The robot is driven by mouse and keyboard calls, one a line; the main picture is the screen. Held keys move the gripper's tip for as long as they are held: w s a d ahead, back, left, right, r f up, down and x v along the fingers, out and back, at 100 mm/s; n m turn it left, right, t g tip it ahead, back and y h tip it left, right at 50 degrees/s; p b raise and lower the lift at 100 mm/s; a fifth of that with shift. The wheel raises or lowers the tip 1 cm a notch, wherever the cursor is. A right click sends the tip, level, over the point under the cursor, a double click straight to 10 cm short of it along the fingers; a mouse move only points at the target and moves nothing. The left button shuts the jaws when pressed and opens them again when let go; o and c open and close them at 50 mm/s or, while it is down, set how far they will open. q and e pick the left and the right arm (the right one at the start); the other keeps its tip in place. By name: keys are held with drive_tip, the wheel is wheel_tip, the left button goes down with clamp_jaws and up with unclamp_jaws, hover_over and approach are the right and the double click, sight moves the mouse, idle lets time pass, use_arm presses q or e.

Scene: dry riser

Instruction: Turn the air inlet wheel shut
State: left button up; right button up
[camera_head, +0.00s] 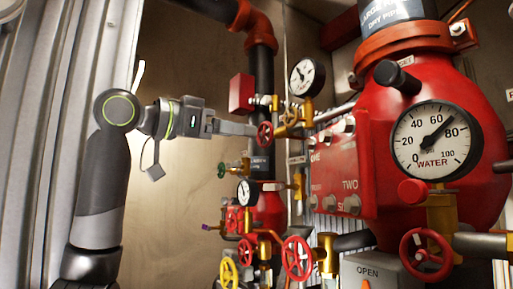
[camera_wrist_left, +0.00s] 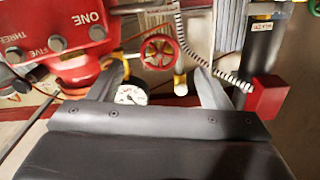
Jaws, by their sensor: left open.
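A small red handwheel (camera_head: 265,133) sits on a brass valve just right of my left gripper's tip in the head view. I cannot read a label naming the air inlet wheel. My left gripper (camera_head: 254,130) reaches in from the left, close to the small wheel. Its fingers also show in the left wrist view (camera_wrist_left: 160,82), spread apart with nothing held between them. Whether a fingertip touches the wheel is unclear. My right gripper is out of view.
A pressure gauge (camera_head: 307,77) stands above the small wheel, and a red box (camera_head: 241,93) is above my gripper. A red panel (camera_head: 341,172) and the large water gauge (camera_head: 436,141) are to the right. Several other handwheels crowd below. Corrugated metal (camera_head: 45,130) is at left.

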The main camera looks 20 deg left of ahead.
use_arm(q)
drive_tip(key=b+v, duration=0.2)
drive_tip(key=v, duration=0.7)
drive_tip(key=shift+b, duration=0.35)
